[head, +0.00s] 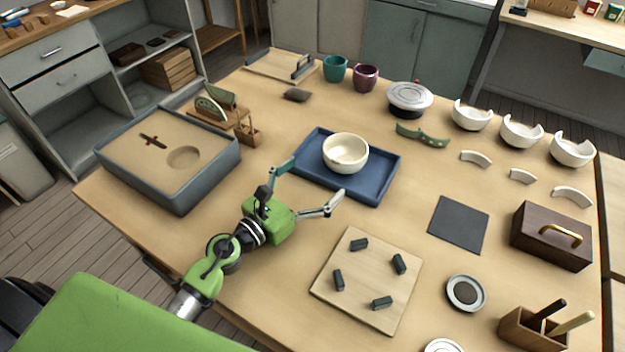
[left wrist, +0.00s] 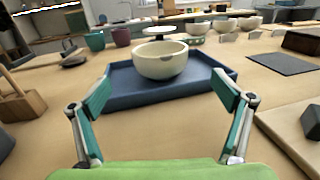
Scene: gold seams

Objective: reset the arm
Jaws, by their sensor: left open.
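My left gripper (head: 310,187) is open and empty, with its fingers spread wide above the table in front of the blue tray (head: 378,184). A cream bowl (head: 345,153) stands upright on the tray, ahead of the fingertips and apart from them. In the left wrist view the open fingers (left wrist: 160,95) frame the bowl (left wrist: 160,65) and the front of the tray (left wrist: 150,98). My green left arm reaches in from the lower left. My right gripper does not show in either view.
A sand-filled grey box (head: 195,185) stands at left. A wooden board with several dark blocks (head: 375,280) lies in front at right. A dark mat (head: 458,224), a dark wooden box (head: 552,238), and three broken white bowls (head: 521,132) are further right. Bare table surrounds the gripper.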

